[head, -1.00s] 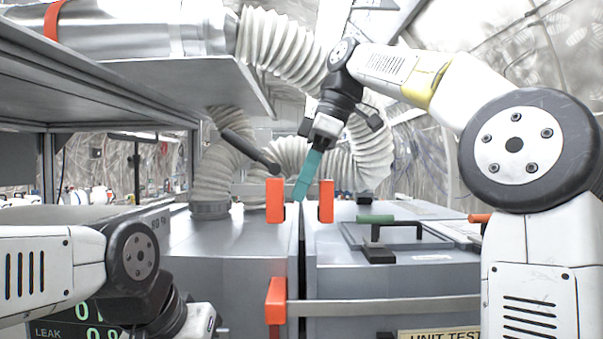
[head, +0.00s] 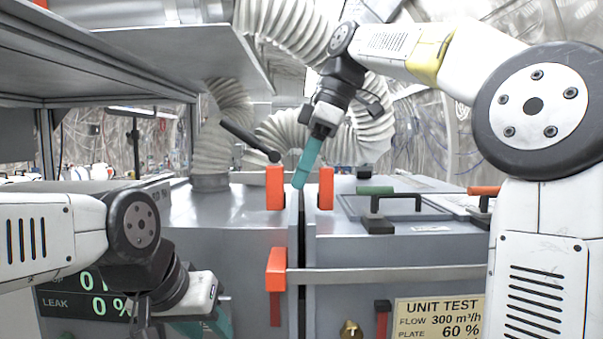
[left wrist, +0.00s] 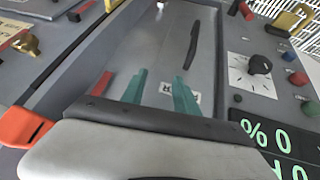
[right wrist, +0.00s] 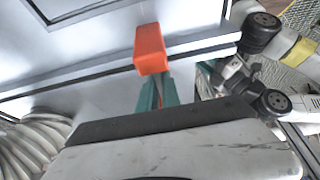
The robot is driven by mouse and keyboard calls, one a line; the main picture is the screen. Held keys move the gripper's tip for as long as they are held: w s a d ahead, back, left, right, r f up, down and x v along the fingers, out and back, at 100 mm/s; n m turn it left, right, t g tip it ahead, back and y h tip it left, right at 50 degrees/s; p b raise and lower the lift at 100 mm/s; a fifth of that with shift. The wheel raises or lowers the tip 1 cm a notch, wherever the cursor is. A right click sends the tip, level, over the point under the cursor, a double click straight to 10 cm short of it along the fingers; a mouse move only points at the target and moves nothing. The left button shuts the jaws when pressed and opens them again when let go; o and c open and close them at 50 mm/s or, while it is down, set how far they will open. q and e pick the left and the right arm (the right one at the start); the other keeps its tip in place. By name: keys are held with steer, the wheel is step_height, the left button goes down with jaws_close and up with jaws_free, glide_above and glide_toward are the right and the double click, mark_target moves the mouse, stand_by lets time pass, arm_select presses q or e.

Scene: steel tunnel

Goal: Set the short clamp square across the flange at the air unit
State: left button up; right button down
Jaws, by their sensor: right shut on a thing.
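The short clamp shows as two orange blocks at the flange seam (head: 302,262) in the head view: a left block (head: 275,188) and a right block (head: 326,188), one on each side. My right gripper (head: 302,176) reaches down between them from above, shut with its teal fingers together. In the right wrist view, an orange block (right wrist: 150,50) stands just beyond the fingertips. What lies between the fingers is mostly hidden, so I cannot tell the clamp's squareness. My left gripper (left wrist: 160,85) is open and empty, low before the air unit's left front face (head: 250,250).
A lower orange block (head: 276,270) with a long grey bar (head: 390,275) crosses the front. A black lever (head: 245,138) rises left of the clamp. Pale ribbed hoses (head: 285,30) hang behind. A green handle (head: 376,191) stands on the right lid. A shelf overhangs the upper left.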

steer(key=shift+f, duration=0.45)
steer(key=c, duration=1.5)
jaws_free()
steer(key=shift+f, duration=0.1)
steer(key=shift+v, duration=3.95)
